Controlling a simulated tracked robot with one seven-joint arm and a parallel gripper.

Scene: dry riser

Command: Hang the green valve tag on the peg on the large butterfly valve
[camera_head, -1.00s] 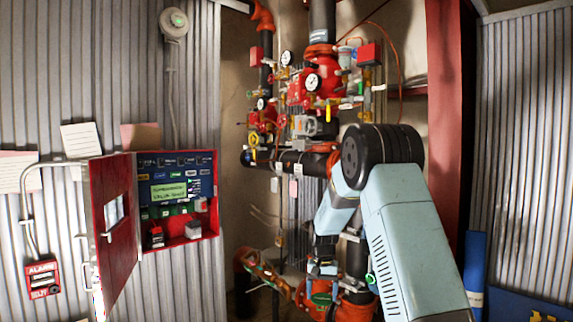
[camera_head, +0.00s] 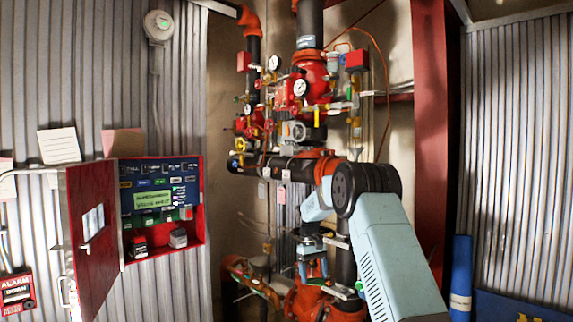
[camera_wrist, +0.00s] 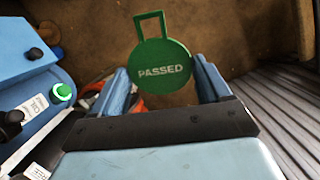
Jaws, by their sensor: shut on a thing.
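The green valve tag, a round disc reading PASSED with a square loop on top, shows in the wrist view (camera_wrist: 163,72). My gripper (camera_wrist: 160,88) is shut on it, with a blue finger on each side and the loop pointing up and away. In the head view my gripper (camera_head: 313,272) points down low in front of the riser pipework, and the tag is too small to make out there. A grey valve operator (camera_head: 294,131) sits mid-height on the riser; I cannot tell whether this is the large butterfly valve. I cannot make out any peg.
An open red cabinet (camera_head: 198,235) with its door (camera_head: 92,248) swung out stands left. Gauges and thin pipes crowd the riser. A black horizontal pipe (camera_head: 268,165) crosses above my gripper. A red column (camera_head: 432,130) stands right. Red pipework (camera_head: 300,303) lies below my gripper.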

